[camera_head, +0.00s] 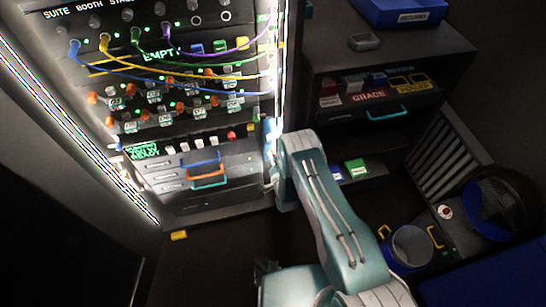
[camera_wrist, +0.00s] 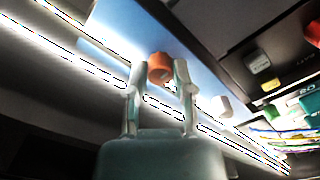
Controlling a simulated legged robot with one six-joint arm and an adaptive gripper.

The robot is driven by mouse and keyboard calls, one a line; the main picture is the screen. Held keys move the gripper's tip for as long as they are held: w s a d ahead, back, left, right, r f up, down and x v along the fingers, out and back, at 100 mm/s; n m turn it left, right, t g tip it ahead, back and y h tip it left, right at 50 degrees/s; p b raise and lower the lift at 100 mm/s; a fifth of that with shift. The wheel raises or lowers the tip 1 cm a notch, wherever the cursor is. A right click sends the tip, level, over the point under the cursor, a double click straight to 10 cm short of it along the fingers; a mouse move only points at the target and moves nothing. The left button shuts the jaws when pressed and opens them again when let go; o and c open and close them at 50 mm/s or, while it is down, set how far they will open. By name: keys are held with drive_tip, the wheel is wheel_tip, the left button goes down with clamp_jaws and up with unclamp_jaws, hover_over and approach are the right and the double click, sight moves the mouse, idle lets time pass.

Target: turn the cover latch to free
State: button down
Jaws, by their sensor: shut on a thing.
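In the wrist view, my gripper (camera_wrist: 159,74) has its two fingers on either side of an orange knob (camera_wrist: 160,63). The jaws are shut on this knob, which sticks out from a pale blue-lit panel (camera_wrist: 205,62). It appears to be the cover latch, but no label on it can be read. In the head view, my teal arm reaches to the lower right edge of the lit rack (camera_head: 215,207). There the fingers and the held knob are hidden behind the arm.
The rack carries colored cables, several orange and white knobs, and drawer handles (camera_head: 205,171). A dark cabinet (camera_head: 400,60) with a blue bin (camera_head: 400,10) stands at right. A bucket (camera_head: 409,247) and a slatted crate (camera_head: 447,160) are on the right. A white knob (camera_wrist: 221,105) sits near my gripper.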

drive_tip(key=shift+f, duration=0.15)
idle(0.3)
drive_tip(key=shift+c, duration=2.4)
unclamp_jaws()
drive_tip(key=v, duration=1.2)
